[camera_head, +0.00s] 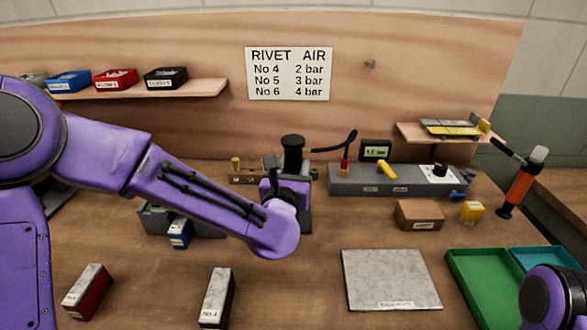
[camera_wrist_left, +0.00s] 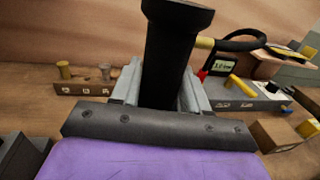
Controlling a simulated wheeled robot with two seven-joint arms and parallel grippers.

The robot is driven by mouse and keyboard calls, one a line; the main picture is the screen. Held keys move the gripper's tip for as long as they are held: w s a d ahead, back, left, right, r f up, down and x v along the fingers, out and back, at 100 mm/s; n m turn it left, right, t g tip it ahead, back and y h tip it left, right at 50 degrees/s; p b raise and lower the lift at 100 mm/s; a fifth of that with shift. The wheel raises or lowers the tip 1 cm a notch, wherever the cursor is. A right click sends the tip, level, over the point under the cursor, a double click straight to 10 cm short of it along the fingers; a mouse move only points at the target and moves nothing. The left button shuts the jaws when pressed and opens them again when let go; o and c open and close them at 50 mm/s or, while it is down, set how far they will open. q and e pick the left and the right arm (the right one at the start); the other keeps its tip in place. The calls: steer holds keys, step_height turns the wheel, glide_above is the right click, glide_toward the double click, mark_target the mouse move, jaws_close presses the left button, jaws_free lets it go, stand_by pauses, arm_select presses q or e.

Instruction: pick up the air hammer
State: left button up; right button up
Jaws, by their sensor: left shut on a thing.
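The air hammer (camera_head: 293,145) appears to be the black upright cylinder with a wider round top, towards the back of the bench. A black hose runs from its side to a red-tipped fitting on the grey panel. It also shows upright in the left wrist view (camera_wrist_left: 172,50). My left gripper (camera_wrist_left: 170,88) is shut on it, with one grey finger on each side. In the head view, my left wrist hides the lower part of the hammer. I cannot tell whether its lower end touches the bench. My right gripper is out of view; part of my right arm shows at the bottom right.
A grey air panel (camera_head: 360,181) with a yellow lever stands right of the hammer, and a small brass-fitted block (camera_wrist_left: 85,86) stands left. A cardboard box (camera_head: 419,215), grey plate (camera_head: 390,280), green tray (camera_head: 480,285) and orange tool (camera_head: 520,185) are farther right.

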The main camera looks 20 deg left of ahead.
arm_select(q)
step_height(320, 180, up, 18)
stand_by(0.4)
steer(key=o, duration=0.4)
steer(key=shift+c, duration=0.2)
steer(key=c, duration=0.5)
steer(key=shift+o, duration=0.2)
